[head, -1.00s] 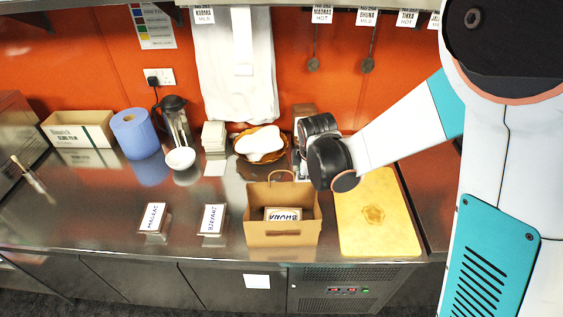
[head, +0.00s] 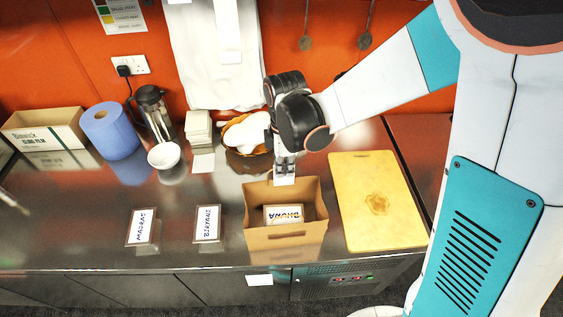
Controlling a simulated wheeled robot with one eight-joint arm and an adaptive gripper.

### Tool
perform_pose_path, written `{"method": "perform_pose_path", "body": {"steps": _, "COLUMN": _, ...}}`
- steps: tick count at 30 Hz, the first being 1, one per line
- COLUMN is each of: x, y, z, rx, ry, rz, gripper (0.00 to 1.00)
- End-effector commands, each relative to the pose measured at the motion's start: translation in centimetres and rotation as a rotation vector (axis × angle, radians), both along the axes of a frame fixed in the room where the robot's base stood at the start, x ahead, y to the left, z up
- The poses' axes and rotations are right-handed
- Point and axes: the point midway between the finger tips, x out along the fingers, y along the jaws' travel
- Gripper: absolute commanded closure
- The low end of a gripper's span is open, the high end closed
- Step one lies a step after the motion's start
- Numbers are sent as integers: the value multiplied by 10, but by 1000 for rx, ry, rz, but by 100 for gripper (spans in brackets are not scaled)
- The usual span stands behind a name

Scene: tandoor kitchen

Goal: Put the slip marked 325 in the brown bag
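The brown bag (head: 284,236) stands open and upright on the steel counter. A tub with a white label reading BHUNA (head: 284,214) sits inside it. My gripper (head: 285,174) points down over the bag's back rim. A small white piece, apparently a paper slip (head: 284,181), shows at its fingertips, and the fingers look shut on it. No number can be read on it. The slip rail is out of view now.
A yellow cutting board (head: 375,225) lies right of the bag. Tubs labelled MADRAS (head: 141,227) and BIRYANI (head: 207,224) stand to the left. A bowl with white contents (head: 248,132), stacked white boxes (head: 199,127), a white bowl (head: 164,155) and a blue roll (head: 110,130) stand behind.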

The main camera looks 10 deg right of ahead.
Motion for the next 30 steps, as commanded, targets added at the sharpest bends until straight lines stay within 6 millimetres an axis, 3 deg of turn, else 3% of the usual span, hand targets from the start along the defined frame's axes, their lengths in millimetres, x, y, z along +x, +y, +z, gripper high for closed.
{"method": "perform_pose_path", "body": {"steps": 30, "x": 1, "y": 0, "z": -96, "rx": 0, "ry": -2, "rz": 0, "gripper": 100}}
